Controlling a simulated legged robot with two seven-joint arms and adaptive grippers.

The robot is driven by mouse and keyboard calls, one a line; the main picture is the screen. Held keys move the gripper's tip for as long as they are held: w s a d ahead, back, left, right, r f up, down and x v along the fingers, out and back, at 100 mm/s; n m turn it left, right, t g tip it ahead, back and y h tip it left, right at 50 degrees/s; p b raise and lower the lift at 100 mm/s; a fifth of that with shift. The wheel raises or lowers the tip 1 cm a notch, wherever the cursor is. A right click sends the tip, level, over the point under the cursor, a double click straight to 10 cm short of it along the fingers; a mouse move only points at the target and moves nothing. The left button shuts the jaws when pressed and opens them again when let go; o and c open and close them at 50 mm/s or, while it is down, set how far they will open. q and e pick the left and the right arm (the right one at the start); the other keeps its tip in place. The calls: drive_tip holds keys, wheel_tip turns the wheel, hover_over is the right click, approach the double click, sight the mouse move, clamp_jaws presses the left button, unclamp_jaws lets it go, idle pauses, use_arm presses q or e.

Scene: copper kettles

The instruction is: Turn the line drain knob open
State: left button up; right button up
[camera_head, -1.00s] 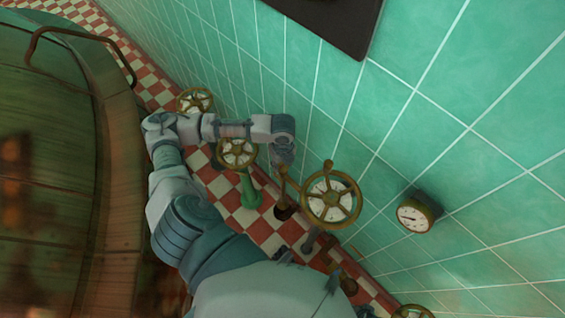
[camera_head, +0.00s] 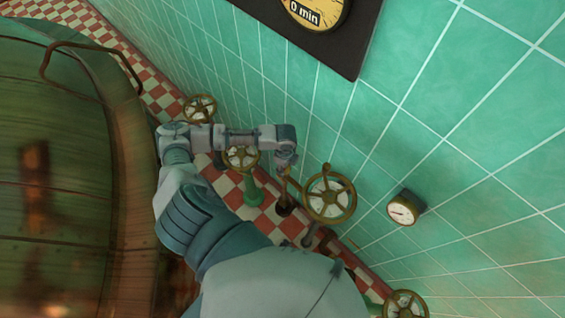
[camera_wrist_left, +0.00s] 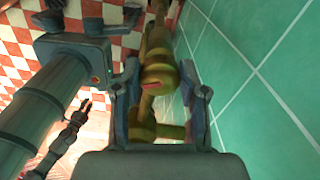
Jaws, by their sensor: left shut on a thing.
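My left gripper (camera_head: 287,163) reaches down beside the tiled wall, just left of a spoked brass handwheel (camera_head: 330,194). In the left wrist view its two fingers (camera_wrist_left: 161,108) stand on either side of a brass knob-like fitting (camera_wrist_left: 158,77) with a small red mark, and are shut on it. I take this fitting for the line drain knob; no label shows. In the head view the fingertips and their contact are too small to make out. A grey jointed part with a boxy end shows at left in the wrist view; I cannot tell if it is my right gripper.
More brass handwheels (camera_head: 241,157) line the wall, one far (camera_head: 200,108) and one near (camera_head: 406,305). A round gauge (camera_head: 403,208) is on the green tiles. A large copper kettle (camera_head: 60,170) fills the left. A dark panel with a dial (camera_head: 315,12) is above.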

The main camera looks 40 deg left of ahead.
use_arm(q)
drive_tip(key=n+p, duration=0.2)
drive_tip(key=p, duration=0.1)
drive_tip(key=n+p, duration=0.3)
drive_tip(key=p, duration=0.1)
drive_tip(key=n+p, duration=0.2)
drive_tip(key=p, duration=0.2)
drive_tip(key=shift+w+d+r+n, duration=0.1)
drive_tip(key=shift+d+r+n, duration=0.25)
drive_tip(key=shift+n, duration=0.05)
drive_tip(key=shift+f+n+p, duration=0.15)
drive_tip(key=shift+n+p, duration=0.8)
drive_tip(key=shift+n, duration=0.25)
drive_tip(key=shift+w+a+n, duration=0.1)
drive_tip(key=shift+w+n, duration=0.05)
drive_tip(key=shift+n, duration=1.05)
drive_tip(key=shift+w+a, duration=0.1)
drive_tip(key=o, duration=1)
drive_tip(key=shift+c, duration=0.2)
drive_tip(key=shift+o, duration=0.9)
drive_tip(key=shift+f, duration=0.1)
